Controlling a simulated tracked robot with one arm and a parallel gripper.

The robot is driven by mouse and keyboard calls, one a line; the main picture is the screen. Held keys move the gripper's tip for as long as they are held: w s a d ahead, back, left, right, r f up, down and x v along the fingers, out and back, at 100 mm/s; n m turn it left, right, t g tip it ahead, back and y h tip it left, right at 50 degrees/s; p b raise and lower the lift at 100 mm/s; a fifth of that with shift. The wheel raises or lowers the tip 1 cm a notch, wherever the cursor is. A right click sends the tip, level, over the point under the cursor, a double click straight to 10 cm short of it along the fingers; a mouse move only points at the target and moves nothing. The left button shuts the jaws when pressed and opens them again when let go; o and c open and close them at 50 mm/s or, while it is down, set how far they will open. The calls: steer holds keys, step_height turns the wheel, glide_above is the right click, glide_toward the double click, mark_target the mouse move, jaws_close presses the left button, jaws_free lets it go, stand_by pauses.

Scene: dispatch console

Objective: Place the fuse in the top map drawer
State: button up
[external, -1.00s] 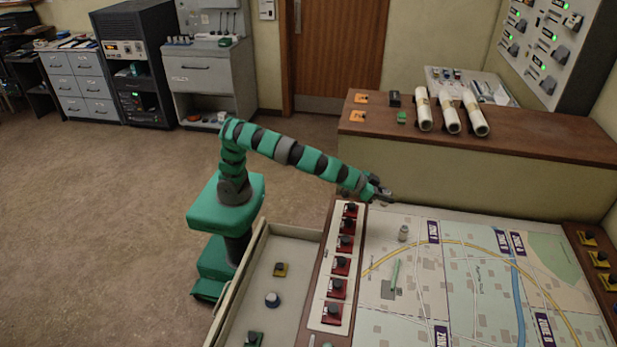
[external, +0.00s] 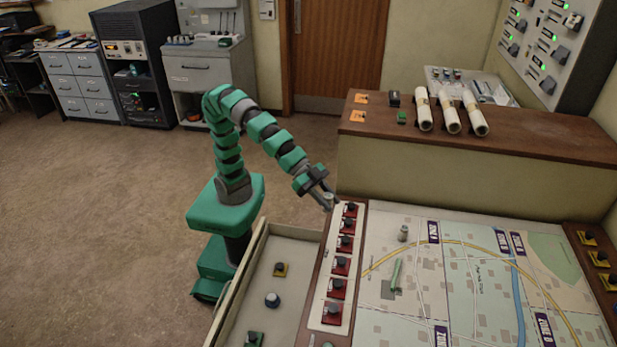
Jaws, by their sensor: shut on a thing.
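My gripper (external: 328,201) is above the back left corner of the map table (external: 470,290), near the far end of the row of red switches. It is shut on a small pale thing (external: 329,196), apparently the fuse, mostly hidden by the fingers. An open drawer (external: 254,250), apparently the top map drawer, sticks out from the table's left side. My gripper is beyond and to the right of its far end.
A strip of red switches (external: 340,265) borders the drawer. Behind stands a counter (external: 550,135) with paper rolls (external: 450,112). The drawer floor has bare room between its parts.

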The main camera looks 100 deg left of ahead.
steer(key=s+d+m+g+h, duration=0.1)
steer(key=s+d+m+h, duration=0.1)
steer(key=s+d, duration=0.3)
steer(key=m+g+h+b, duration=0.1)
steer(key=m+g+h, duration=0.3)
steer(key=m+g, duration=0.55)
glide_above(295, 302)
step_height(295, 302, down, 38)
steer(key=r, duration=0.1)
steer(key=shift+t, duration=0.25)
step_height(295, 302, down, 10)
steer(key=b, duration=0.4)
steer(key=shift+f, duration=0.1)
steer(key=shift+f, duration=0.15)
steer(key=o, duration=1)
